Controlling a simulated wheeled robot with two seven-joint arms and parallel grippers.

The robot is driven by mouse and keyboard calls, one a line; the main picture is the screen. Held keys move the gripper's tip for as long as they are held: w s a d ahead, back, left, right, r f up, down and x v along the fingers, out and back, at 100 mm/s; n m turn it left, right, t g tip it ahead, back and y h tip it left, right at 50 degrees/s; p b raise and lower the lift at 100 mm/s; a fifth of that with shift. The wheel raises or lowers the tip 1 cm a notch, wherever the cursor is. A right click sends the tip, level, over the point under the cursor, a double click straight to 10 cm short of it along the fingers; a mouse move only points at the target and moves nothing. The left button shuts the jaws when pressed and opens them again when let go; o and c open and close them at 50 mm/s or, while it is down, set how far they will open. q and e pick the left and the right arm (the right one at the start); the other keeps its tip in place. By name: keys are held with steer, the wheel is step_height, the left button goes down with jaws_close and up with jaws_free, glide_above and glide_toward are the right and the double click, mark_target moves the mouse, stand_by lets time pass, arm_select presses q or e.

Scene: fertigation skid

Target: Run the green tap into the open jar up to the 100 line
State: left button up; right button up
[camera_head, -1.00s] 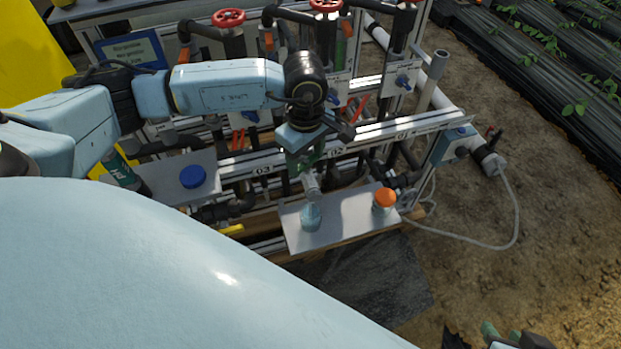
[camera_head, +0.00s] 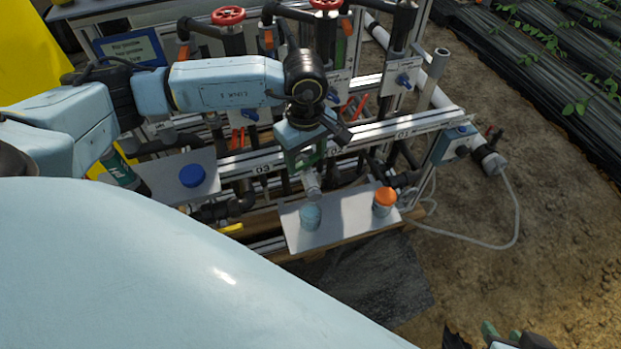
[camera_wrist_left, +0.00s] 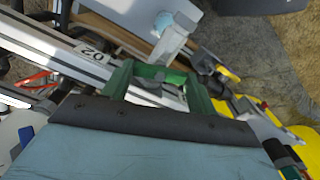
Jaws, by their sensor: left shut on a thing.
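The open jar (camera_head: 311,217) is clear with a bluish look. It stands on a pale shelf (camera_head: 345,222), directly below a clear spout piece (camera_head: 312,184). I cannot read its marks or the level. My left gripper (camera_head: 308,163) is above the jar. Its green fingers are shut on the green tap's handle (camera_wrist_left: 160,73), which is mostly hidden by the gripper in the head view.
A jar with an orange lid (camera_head: 384,200) stands to the right on the same shelf. A blue lid (camera_head: 192,176) is on the left shelf. Pipes with red handwheels (camera_head: 228,16) and a rail (camera_head: 350,138) stand behind. A grey hose (camera_head: 515,225) loops over soil at right.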

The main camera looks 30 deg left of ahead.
arm_select(q)
steer(key=shift+r, duration=0.1)
steer(key=shift+w+n, duration=0.1)
steer(key=shift+n, duration=1.2)
steer(key=shift+m, duration=1)
steer(key=m, duration=0.4)
steer(key=shift+b, duration=0.35)
steer(key=o, duration=1)
